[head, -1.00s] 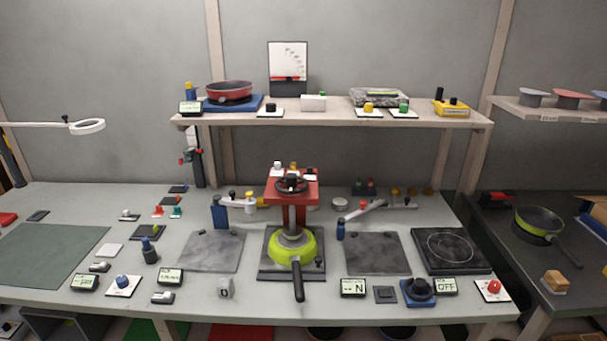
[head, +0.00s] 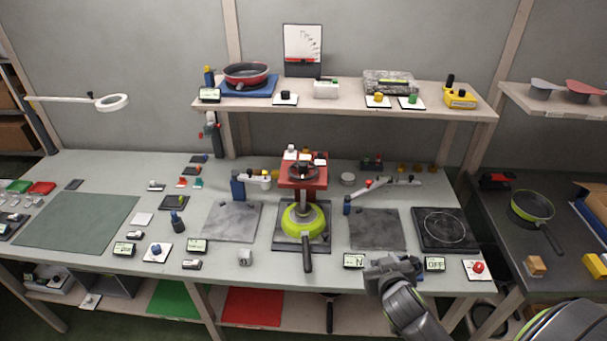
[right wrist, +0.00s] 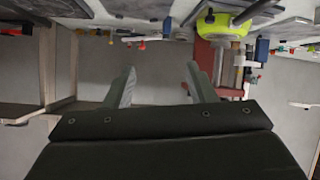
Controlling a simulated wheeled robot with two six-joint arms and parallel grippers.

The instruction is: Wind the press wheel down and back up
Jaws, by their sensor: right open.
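The red press (head: 304,173) stands upright at the middle of the bench, with the dark press wheel (head: 303,171) on its top. A lime-green pan (head: 303,222) sits on the press's base plate below, its dark handle toward the front. My right gripper (head: 393,266) is at the bench's front edge, right of and in front of the press, apart from it. In the right wrist view its two fingers (right wrist: 158,82) are spread with nothing between them. That view is upside down and shows the red press (right wrist: 208,60) beyond the right finger. My left gripper is not in view.
A shelf (head: 345,107) with a red pan (head: 246,74) and several small buttons stands above the back of the bench. Grey plates (head: 376,229) flank the press. A round burner (head: 446,229) lies at the right. Several small displays and knobs line the front edge.

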